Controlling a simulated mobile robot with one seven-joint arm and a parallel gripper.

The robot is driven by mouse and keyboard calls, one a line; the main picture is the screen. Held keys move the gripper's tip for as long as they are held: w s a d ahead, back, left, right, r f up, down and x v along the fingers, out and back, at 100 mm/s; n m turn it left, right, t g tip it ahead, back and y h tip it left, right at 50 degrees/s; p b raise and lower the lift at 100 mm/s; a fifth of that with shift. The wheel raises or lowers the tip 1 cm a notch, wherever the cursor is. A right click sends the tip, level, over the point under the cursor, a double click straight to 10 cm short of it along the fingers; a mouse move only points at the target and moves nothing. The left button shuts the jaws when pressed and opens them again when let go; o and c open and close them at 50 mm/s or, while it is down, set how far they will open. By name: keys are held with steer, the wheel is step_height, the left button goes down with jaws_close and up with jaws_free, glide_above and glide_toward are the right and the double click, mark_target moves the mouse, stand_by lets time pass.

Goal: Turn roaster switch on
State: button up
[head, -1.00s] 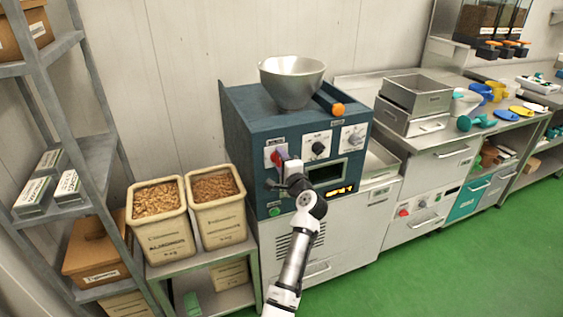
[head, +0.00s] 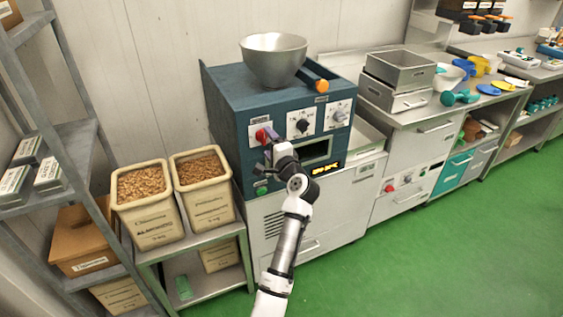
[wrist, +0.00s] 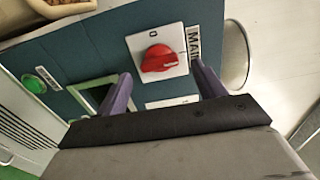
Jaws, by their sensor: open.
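The roaster (head: 230,110) is a dark blue box with a panel of knobs. Its red rotary switch (head: 261,135) sits on a white plate at the panel's upper left. In the wrist view the red switch (wrist: 160,59) shows clearly, with a "0" mark on its plate and a label starting "MAIN" beside it. My gripper (head: 270,140) is at the panel, just in front of the switch. In the wrist view my gripper (wrist: 163,72) is open, its purple fingers apart with the switch between and beyond their tips. I cannot tell whether they touch it.
A black knob (head: 302,125), another dial (head: 339,115), a dark display window (head: 317,149) and a green button (head: 262,190) are on the same panel. A metal bowl (head: 274,60) tops the roaster. Two nut bins (head: 207,190) stand left. The green floor at right is clear.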

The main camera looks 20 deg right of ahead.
steer(key=s+b, duration=0.2)
steer(key=s, duration=0.9)
steer(key=shift+d+b, duration=0.15)
steer(key=shift+b, duration=0.2)
